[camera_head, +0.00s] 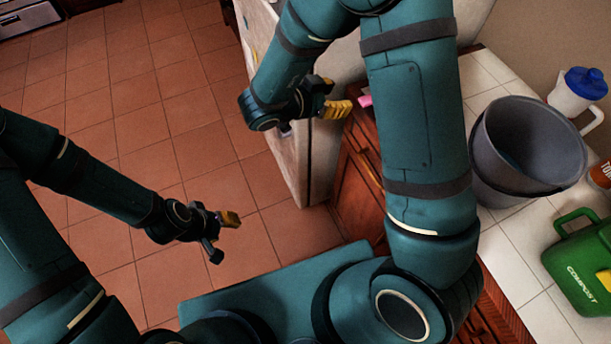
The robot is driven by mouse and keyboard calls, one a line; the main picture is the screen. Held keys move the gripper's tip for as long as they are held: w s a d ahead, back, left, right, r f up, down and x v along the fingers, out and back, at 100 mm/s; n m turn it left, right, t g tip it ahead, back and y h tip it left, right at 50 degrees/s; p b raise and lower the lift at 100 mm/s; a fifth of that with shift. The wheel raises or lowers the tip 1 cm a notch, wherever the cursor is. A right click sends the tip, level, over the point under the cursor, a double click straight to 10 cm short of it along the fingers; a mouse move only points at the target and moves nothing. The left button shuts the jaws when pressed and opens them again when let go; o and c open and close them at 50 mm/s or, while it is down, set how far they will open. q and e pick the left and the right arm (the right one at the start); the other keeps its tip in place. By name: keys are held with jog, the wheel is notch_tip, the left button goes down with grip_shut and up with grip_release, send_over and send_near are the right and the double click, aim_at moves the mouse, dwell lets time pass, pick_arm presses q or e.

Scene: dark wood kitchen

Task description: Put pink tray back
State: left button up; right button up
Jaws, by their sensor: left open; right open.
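A small piece of something pink (366,101), which may be the pink tray, shows at the edge of the wooden cabinet and tiled counter. My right arm hides the rest of it. My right gripper (334,98) is open and empty just left of the pink piece, with a small gap seen between them. Its yellow finger pads point toward the pink piece. My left gripper (222,236) is open and empty over the tiled floor at the lower left, far from the pink piece.
On the white tiled counter (525,288) at the right stand a grey bucket (490,165), a blue-lidded white jug (570,100) and a green compost caddy (580,265). A pale appliance or cabinet (285,165) stands beside the wooden cabinet (358,195). The floor (150,110) at left is clear.

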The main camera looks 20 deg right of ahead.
jog(key=w+a+f+n+t+y, duration=0.1)
jog(key=a+f+n+t+y, duration=0.4)
jog(key=f+n+y, duration=0.7)
jog(key=s+a+f+n+g+y, duration=0.1)
jog(key=s+a+f+g+y, duration=0.1)
jog(key=s, duration=0.5)
jog(key=s+a+f+n+g+y, duration=0.1)
jog(key=s+a+f+g+y, duration=0.2)
jog(key=s+a+f, duration=0.3)
jog(key=shift+s+a+f+g, duration=0.25)
jog(key=shift+s+g, duration=0.35)
jog(key=shift+g, duration=0.3)
jog(key=shift+r, duration=0.1)
